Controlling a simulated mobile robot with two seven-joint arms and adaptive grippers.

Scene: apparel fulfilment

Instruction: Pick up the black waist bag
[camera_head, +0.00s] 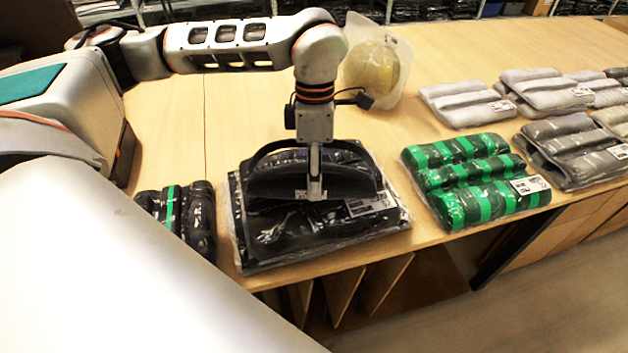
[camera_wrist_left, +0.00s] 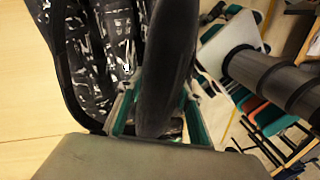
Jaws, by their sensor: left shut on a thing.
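The black waist bag (camera_head: 330,178) is a dark curved shape with a strap looping to its left, over a plastic-wrapped black package (camera_head: 270,235) near the table's front edge. My left gripper (camera_head: 315,190) points down and is shut on the bag's middle. In the left wrist view the bag (camera_wrist_left: 168,60) stands between the fingers of the left gripper (camera_wrist_left: 160,125), with the shiny package behind it. Whether the bag still touches the package cannot be told. My right gripper is in neither view.
Green-and-black wrapped clothes (camera_head: 470,180) lie to the right, with grey wrapped bundles (camera_head: 465,103) beyond. A dark striped bundle (camera_head: 178,215) lies just left of the package. A clear-wrapped yellowish item (camera_head: 372,70) stands behind. The table (camera_head: 430,60) is bare at the back.

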